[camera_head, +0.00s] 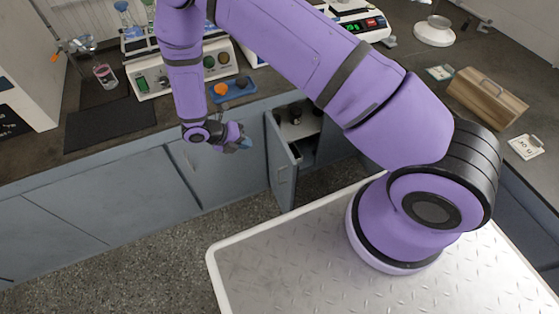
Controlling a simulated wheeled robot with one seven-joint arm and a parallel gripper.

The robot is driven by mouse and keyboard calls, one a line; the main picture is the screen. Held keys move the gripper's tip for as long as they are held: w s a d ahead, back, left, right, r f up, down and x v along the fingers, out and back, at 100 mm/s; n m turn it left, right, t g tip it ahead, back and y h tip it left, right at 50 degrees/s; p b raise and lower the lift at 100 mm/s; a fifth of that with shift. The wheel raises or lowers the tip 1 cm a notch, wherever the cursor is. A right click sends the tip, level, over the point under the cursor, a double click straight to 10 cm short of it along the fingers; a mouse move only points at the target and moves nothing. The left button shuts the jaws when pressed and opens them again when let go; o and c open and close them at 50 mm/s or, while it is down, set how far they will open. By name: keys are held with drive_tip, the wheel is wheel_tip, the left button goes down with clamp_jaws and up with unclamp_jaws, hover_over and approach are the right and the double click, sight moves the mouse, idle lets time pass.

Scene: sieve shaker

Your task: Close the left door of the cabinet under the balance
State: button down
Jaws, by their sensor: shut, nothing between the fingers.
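The grey-blue cabinet door (281,165) stands open, swung out from the counter front towards me, with its hinge side at the left of the opening. Behind it the cabinet's inside (300,125) shows a pale shelf with several dark items. My gripper (246,144) is shut and empty. It is in front of the counter, a little left of the open door in the picture, and looks apart from it. My arm also hides the cabinet's right part.
A closed cabinet front (215,165) lies left of the opening. On the counter are a white device with knobs (150,85), a blue tray (235,90) with an orange item, a glass beaker (105,75) and a wooden box (486,97). Speckled floor (150,255) before the cabinets is clear.

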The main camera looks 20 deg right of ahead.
wheel_tip(320, 180, down, 4)
drive_tip(key=s+n, duration=0.2)
approach(286, 159)
drive_tip(key=d+f, duration=0.2)
drive_tip(key=f, duration=0.1)
drive_tip(key=d+f, duration=0.1)
drive_tip(key=f, duration=0.1)
drive_tip(key=shift+f, duration=0.25)
drive_tip(key=shift+d, duration=0.85)
drive_tip(key=shift+d, duration=0.1)
